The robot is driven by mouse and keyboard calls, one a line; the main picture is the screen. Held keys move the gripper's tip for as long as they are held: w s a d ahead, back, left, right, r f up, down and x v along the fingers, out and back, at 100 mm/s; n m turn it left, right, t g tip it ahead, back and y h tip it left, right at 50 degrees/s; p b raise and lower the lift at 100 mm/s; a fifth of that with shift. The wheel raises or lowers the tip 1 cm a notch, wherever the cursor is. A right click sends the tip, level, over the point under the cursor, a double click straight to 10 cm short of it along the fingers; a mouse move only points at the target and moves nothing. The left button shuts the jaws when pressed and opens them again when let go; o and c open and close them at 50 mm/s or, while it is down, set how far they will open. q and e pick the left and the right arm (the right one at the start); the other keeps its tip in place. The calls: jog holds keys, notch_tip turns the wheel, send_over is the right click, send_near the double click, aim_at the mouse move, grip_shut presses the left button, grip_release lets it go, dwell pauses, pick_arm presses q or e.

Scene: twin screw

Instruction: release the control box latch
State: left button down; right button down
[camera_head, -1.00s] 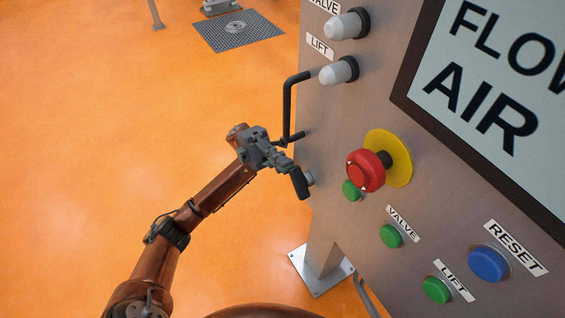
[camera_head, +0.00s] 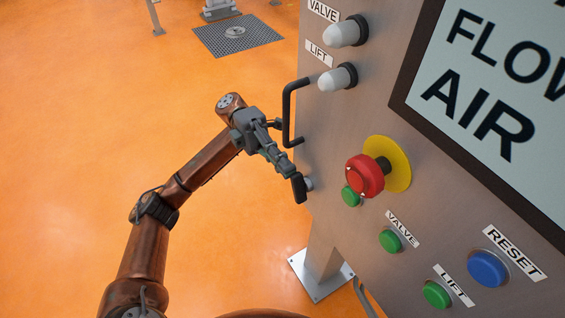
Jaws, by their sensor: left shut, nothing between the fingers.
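The grey control box (camera_head: 345,110) fills the right side of the view. Its latch (camera_head: 299,188) is a short black lever on a silver round base, low on the box's left edge. It hangs nearly upright. My left gripper (camera_head: 286,169) is shut and empty, with its fingertips at the upper left of the latch. I cannot tell whether they touch it. My right gripper is not in view.
A black bar handle (camera_head: 287,112) sticks out of the box's left edge, close above my left gripper. A red emergency knob (camera_head: 364,176) and several buttons are on the front panel. The orange floor to the left is open.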

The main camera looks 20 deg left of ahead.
pick_arm(q)
jog(key=shift+d+r+t+y, duration=0.1)
jog(key=shift+r+t+y, duration=0.2)
jog(key=shift+t+y, duration=0.1)
jog(key=shift+s+d+r+p, duration=0.15)
jog(key=shift+s+r+p, duration=0.05)
jog(key=shift+p, duration=0.2)
dwell(0.5)
dwell(0.4)
jog(key=r+b+v, duration=0.1)
jog(key=v, duration=1.3)
jog(key=shift+w, duration=0.15)
